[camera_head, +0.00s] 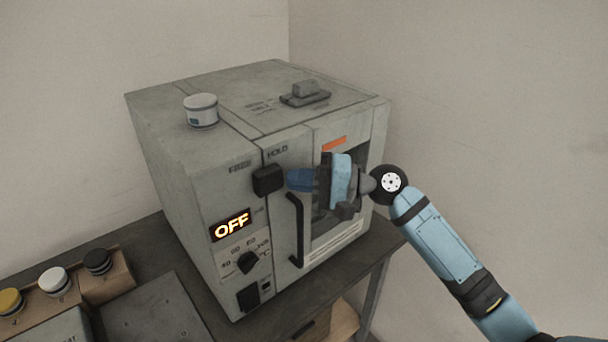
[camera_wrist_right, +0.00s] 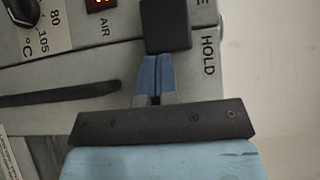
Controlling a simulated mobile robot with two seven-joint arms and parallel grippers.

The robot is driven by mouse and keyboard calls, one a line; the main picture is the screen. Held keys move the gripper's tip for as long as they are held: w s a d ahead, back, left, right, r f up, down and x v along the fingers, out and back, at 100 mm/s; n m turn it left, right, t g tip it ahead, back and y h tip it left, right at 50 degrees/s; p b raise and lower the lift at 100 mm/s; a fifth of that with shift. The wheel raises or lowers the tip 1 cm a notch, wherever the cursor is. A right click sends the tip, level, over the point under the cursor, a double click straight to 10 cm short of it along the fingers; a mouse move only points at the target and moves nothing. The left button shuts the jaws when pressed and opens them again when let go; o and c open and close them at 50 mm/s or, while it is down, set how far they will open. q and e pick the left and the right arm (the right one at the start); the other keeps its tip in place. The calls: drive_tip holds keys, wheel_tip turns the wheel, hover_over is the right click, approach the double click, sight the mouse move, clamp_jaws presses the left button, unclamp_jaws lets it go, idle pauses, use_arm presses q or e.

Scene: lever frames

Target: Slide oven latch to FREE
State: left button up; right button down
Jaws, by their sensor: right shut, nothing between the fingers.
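The oven (camera_head: 190,190) stands on a dark table. Its latch is a black block (camera_head: 267,180) high on the front, below and slightly left of the HOLD label (camera_head: 278,153). The FREE label (camera_head: 240,166) is further left. The latch also shows at the top of the right wrist view (camera_wrist_right: 165,25), with HOLD beside it. My right gripper (camera_head: 299,180) is shut and empty, its blue fingertips just right of the latch. In the wrist view the fingertips (camera_wrist_right: 157,72) meet the latch's edge; I cannot tell whether they touch. My left gripper is out of view.
A black door handle (camera_head: 297,230) is below my right gripper. The lit OFF display (camera_head: 231,225) and a dial (camera_head: 247,262) are at lower left. A white jar (camera_head: 201,110) stands on the oven. A button box (camera_head: 55,282) is at the left.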

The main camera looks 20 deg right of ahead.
sight(273, 188)
drive_tip(key=shift+s+a+r, duration=0.1)
drive_tip(key=shift+a, duration=0.2)
drive_tip(key=a+p, duration=0.1)
drive_tip(key=s+a+p, duration=0.1)
drive_tip(key=a, duration=0.1)
drive_tip(key=shift+s+a, duration=0.1)
drive_tip(key=shift+s, duration=0.05)
